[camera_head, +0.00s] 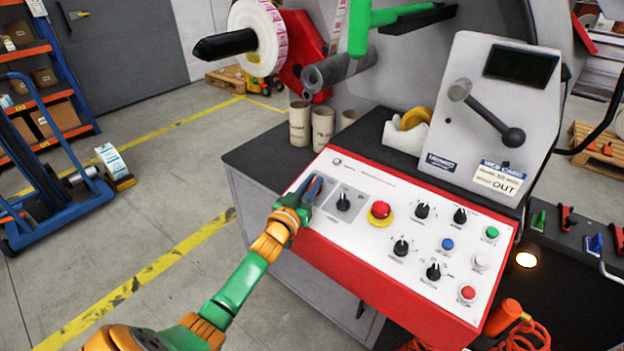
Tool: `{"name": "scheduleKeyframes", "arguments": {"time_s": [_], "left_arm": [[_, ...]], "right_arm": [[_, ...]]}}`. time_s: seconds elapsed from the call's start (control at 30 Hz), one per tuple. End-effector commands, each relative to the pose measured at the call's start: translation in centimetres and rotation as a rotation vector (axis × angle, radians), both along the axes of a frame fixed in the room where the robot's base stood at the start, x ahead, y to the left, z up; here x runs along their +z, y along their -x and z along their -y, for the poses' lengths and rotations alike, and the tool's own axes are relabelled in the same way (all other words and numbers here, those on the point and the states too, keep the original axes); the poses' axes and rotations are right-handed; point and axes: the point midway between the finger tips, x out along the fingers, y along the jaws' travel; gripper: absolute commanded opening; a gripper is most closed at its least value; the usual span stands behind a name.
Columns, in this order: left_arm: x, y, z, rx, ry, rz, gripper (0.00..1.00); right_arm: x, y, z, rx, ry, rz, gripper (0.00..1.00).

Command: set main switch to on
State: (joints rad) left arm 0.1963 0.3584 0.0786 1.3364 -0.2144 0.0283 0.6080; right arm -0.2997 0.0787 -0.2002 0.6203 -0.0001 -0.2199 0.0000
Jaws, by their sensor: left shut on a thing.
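The red-edged control panel (375,259) has a white face with knobs and buttons. My left gripper (311,189) is at the panel's far left end, over a grey plate (325,209). Its jaws are shut on a control there, which I take to be the main switch; the gripper hides nearly all of it, so its setting cannot be read. A black rotary knob (343,203) sits just right of the gripper, on the same plate. My right gripper is not in view.
A red emergency button (380,210) on yellow, several black knobs and coloured buttons lie further right. Behind stand cardboard cores (300,124), a tape dispenser (408,131) and a grey housing with a lever (486,113). Open floor lies left, with a blue cart (60,205).

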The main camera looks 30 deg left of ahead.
Motion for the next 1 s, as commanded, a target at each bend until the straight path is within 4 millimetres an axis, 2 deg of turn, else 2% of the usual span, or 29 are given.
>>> {"name": "scheduleKeyframes", "arguments": {"time_s": [0.13,0.27,0.6,0.8,1.0], "left_arm": [[-0.2,0.0,-0.3,-0.132,-0.046,0.000,0.00],[-0.5,0.0,-0.3,-0.250,-0.079,0.004,0.00],[-0.7,-0.1,-0.2,-0.518,-0.151,0.015,0.00],[-0.5,-0.1,-0.2,-0.629,-0.180,0.018,0.00],[-0.3,-0.1,0.0,-0.699,-0.195,0.019,0.00]], "right_arm": [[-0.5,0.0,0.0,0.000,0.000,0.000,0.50],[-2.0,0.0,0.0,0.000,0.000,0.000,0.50],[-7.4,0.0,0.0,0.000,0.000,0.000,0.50],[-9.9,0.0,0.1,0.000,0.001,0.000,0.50],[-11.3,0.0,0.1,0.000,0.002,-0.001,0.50]]}}
